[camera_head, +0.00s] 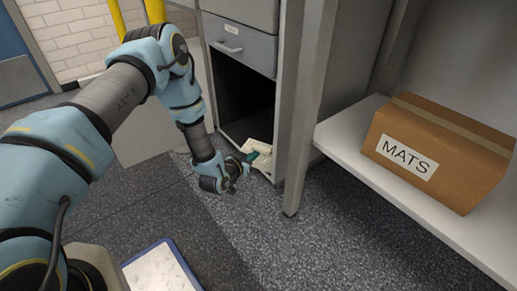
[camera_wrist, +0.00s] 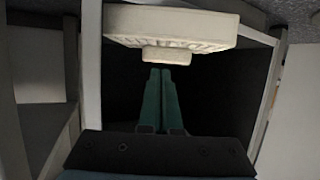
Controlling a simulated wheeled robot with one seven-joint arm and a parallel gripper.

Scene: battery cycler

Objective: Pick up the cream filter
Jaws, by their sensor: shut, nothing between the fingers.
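The cream filter (camera_wrist: 175,27) is a pale block with a ribbed lower edge and a small tab, across the top of the wrist view. In the head view the cream filter (camera_head: 263,148) shows small and partly hidden behind my gripper, at the mouth of the cabinet's open lower compartment. My gripper (camera_wrist: 160,71) has teal fingers lying together, shut and empty. The fingertips end just below the tab in the wrist view; I cannot tell whether they touch it. My gripper (camera_head: 251,156) also shows in the head view, low beside the compartment opening.
The grey cabinet has a closed drawer (camera_head: 238,44) above a dark open compartment (camera_head: 245,105). A cabinet post (camera_head: 301,130) stands just right of the opening. A cardboard box marked MATS (camera_head: 440,150) sits on a shelf (camera_head: 400,210) at right. Speckled floor (camera_head: 330,245) in front is clear.

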